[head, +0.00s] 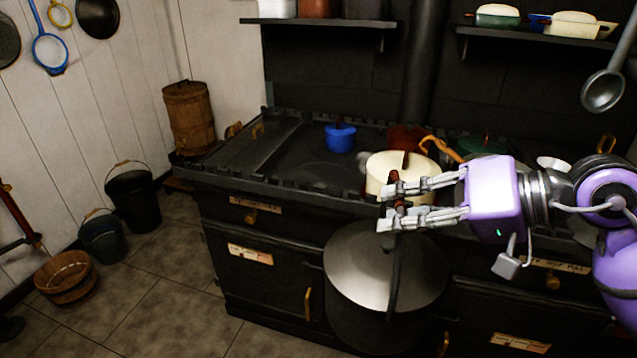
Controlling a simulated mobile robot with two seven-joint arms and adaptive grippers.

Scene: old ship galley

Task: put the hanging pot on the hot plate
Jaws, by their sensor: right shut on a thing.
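A large dark pot (350,265) with a broad grey top and a tall arched handle hangs in front of the stove. My right gripper (391,206) comes in from the right and is shut on the brown grip of that handle. The pot hangs below the fingers, over the front of the stove and lower than its top. The black stove top (290,165) serves as the hot plate and has a faint round plate on its bare middle part. My left gripper is out of view.
On the stove stand a blue pot (340,138), a cream pot (379,175) behind my fingers, and a red pot (405,138). A ladle (604,90) hangs at upper right. Buckets (130,200) stand on the floor at left.

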